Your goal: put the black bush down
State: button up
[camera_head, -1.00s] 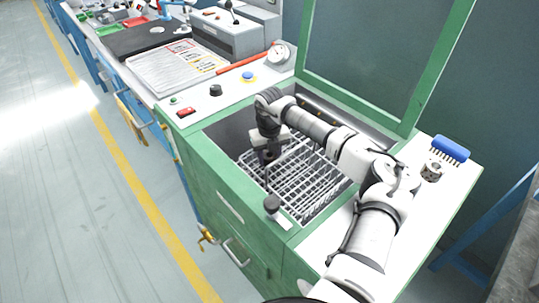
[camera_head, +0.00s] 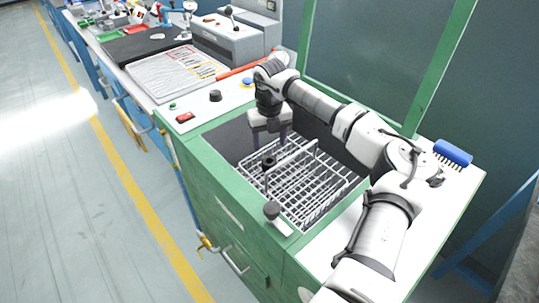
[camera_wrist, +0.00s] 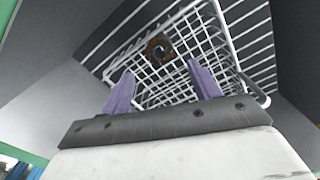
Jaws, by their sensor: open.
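The black bush (camera_head: 268,161) is in the white wire basket (camera_head: 318,200), near its left end as the head view shows it. In the wrist view the bush (camera_wrist: 160,48) is a dark ring with an open bore, resting against the basket's wires. My gripper (camera_head: 270,144) is just above the bush, pointing down. In the wrist view its two purple fingers (camera_wrist: 160,72) are spread apart with nothing between them, and the bush lies clear beyond their tips.
The basket sits inside a green-framed cabinet (camera_head: 215,178) with a raised glass door (camera_head: 375,60). A blue brush (camera_head: 453,153) lies on the right ledge. A printed sheet (camera_head: 178,72) lies on the left bench.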

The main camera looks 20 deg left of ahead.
jog(key=shift+r, duration=1.65)
